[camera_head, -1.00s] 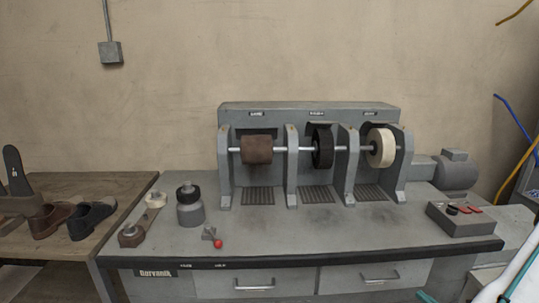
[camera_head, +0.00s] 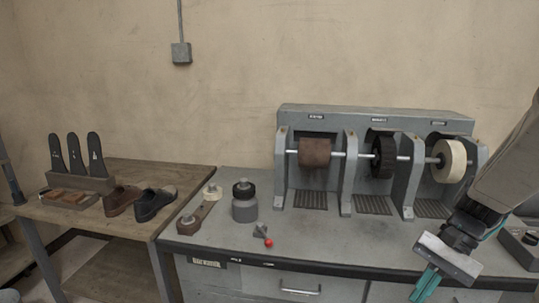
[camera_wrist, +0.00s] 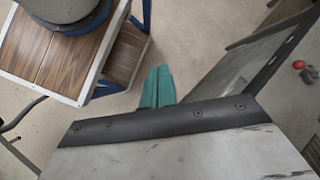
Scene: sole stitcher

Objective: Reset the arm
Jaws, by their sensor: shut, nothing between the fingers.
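My gripper (camera_head: 424,286) is at the lower right in the head view. Its teal fingers point down in front of the grey bench (camera_head: 330,222), near the bench's dark front edge. In the wrist view the two teal fingers (camera_wrist: 157,86) lie side by side, shut, with nothing between them. They appear over the bare floor, apart from any object. My arm comes in from the right edge of the head view and covers part of the bench's right end.
A wooden table (camera_head: 90,222) with shoes stands left. The wrist view shows a wood-topped stand (camera_wrist: 50,55) and pale floor (camera_wrist: 205,30).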

